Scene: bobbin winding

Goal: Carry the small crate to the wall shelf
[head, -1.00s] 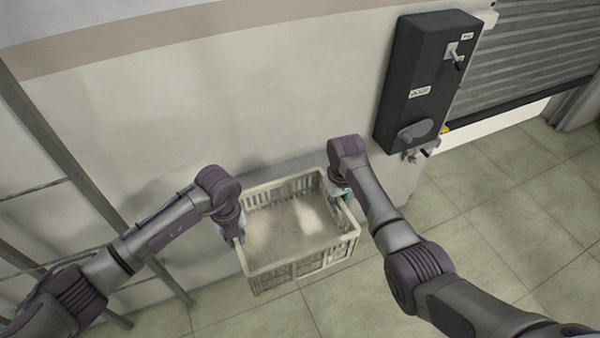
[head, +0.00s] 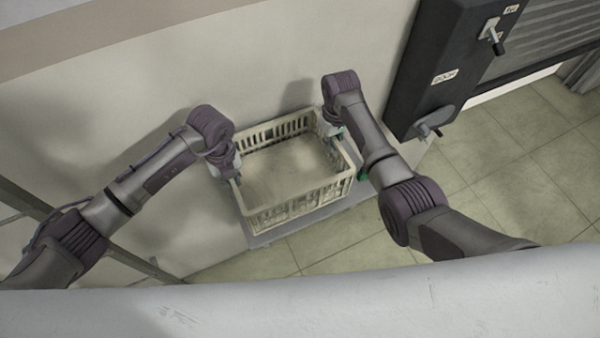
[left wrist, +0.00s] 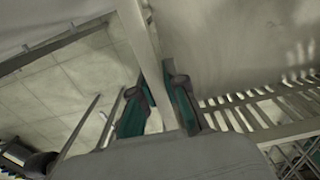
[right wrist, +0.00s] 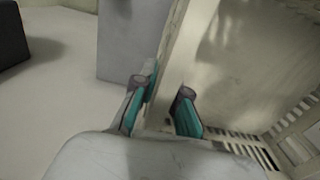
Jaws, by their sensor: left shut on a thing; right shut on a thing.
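The small crate (head: 300,197) is a cream, slatted, open-topped box, empty as far as I see, held close to the wall. A grey wall shelf (head: 272,235) shows beneath and in front of it; I cannot tell whether the crate touches it. My left gripper (head: 233,178) is shut on the crate's left rim, which runs between its fingers in the left wrist view (left wrist: 160,100). My right gripper (head: 338,133) is shut on the right rim, as the right wrist view (right wrist: 160,105) also shows. The crate looks roughly level.
A dark wall box (head: 440,65) with handles stands right of my right arm. A slatted shutter (head: 545,45) is beyond it. A metal frame (head: 130,262) is at the lower left. A pale surface (head: 300,310) fills the bottom edge. Tiled floor at right is clear.

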